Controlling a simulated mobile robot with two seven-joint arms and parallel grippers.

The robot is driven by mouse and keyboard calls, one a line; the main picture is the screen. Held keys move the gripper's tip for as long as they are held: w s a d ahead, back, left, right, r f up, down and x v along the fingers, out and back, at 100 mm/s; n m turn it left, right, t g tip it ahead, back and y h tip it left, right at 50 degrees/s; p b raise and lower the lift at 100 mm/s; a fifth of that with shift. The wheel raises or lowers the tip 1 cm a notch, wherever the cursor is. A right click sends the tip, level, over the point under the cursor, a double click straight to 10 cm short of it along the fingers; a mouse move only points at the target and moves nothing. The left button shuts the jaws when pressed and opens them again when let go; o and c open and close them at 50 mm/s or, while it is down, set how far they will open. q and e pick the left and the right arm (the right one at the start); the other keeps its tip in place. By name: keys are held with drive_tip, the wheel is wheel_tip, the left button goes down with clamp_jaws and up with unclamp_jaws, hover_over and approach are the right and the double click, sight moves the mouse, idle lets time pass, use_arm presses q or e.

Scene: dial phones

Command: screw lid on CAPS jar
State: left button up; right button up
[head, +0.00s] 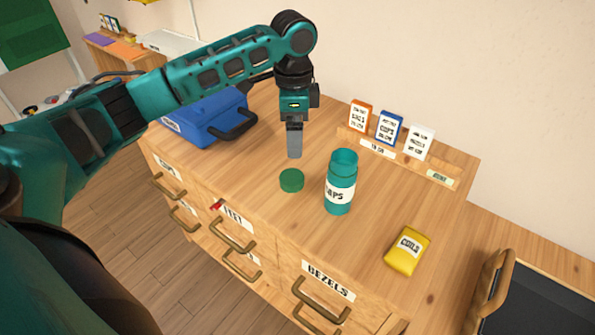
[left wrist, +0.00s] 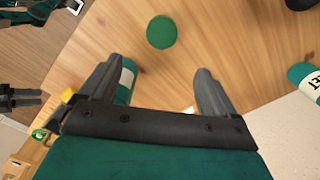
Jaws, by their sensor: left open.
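The CAPS jar (head: 340,185) is a teal cylinder with a white label, standing upright and uncovered on the wooden cabinet top. A round green lid (head: 292,180) lies flat on the wood to the left of the jar, apart from it. The lid also shows in the left wrist view (left wrist: 162,32), beyond the open fingertips. My left gripper (head: 294,153) points down behind the lid and left of the jar. Its jaws (left wrist: 157,80) are open with nothing held between them. A teal and white object is partly hidden by one finger in the wrist view; I cannot tell what it is.
A blue toolbox (head: 208,115) stands at the back left. A yellow COILS pack (head: 408,251) lies at the right front. Small labelled boxes, including a blue one (head: 389,128), stand in a wooden rack at the back. Wood around the lid is clear.

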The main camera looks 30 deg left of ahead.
use_arm(q)
hover_over(294, 176)
drive_tip(key=f, duration=0.3)
drive_tip(key=f+b, duration=0.1)
drive_tip(key=f, duration=0.3)
drive_tip(key=shift+s+d+f, duration=0.15)
drive_tip(key=shift+s, duration=0.05)
drive_tip(key=shift+f, duration=0.25)
use_arm(e)
drive_tip(key=shift+s+f, duration=0.2)
drive_tip(key=shift+f, duration=0.35)
use_arm(q)
wheel_tip(294, 176, down, 5)
drive_tip(key=shift+w+f, duration=0.1)
drive_tip(key=shift+w, duration=0.05)
use_arm(e)
drive_tip(key=shift+f, duration=0.35)
use_arm(q)
drive_tip(key=shift+c, duration=0.5)
use_arm(e)
drive_tip(key=shift+s, duration=0.1)
